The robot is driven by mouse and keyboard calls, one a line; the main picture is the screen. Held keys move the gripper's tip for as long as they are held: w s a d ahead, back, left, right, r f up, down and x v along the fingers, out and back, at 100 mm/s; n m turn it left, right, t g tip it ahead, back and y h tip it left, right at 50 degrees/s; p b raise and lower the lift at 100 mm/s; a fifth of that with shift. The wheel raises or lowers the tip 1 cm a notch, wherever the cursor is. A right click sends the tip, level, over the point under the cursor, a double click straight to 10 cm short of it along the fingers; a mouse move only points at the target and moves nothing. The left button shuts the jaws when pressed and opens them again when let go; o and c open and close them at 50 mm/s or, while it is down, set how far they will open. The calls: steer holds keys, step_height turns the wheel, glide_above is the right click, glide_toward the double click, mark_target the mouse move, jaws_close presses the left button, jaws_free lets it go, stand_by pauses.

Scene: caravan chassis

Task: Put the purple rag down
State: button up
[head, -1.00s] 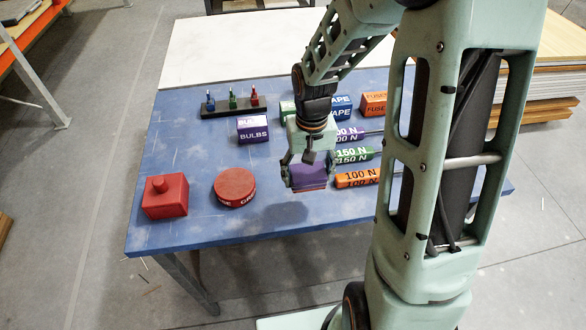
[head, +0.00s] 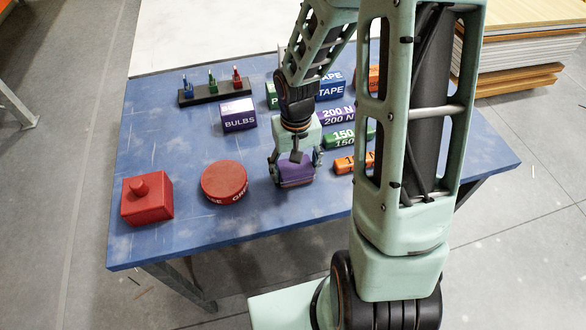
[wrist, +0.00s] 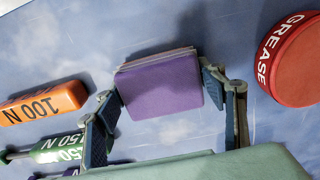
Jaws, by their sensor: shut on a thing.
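The purple rag (head: 298,173) is a folded block with a purple top and paler layers along one edge. It also shows in the wrist view (wrist: 162,90). My gripper (head: 296,167) points down and is shut on the rag, with one finger on each side of it in the wrist view (wrist: 163,84). The rag is low over the blue table (head: 200,160), near its front edge, right of the red grease tin (head: 224,181). I cannot tell whether its underside touches the table.
A red block with a knob (head: 147,200) stands at the front left. The purple bulbs box (head: 239,115) and a dark rack (head: 214,92) are behind. Orange (head: 350,163), green (head: 345,138) and purple (head: 338,116) labelled tools lie close on the right. Bare table lies in front.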

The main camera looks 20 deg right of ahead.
mark_target(295, 167)
steer(key=shift+f, duration=0.2)
steer(key=o, duration=1)
steer(key=shift+r, duration=0.1)
step_height(295, 167, up, 12)
steer(key=shift+r, duration=0.15)
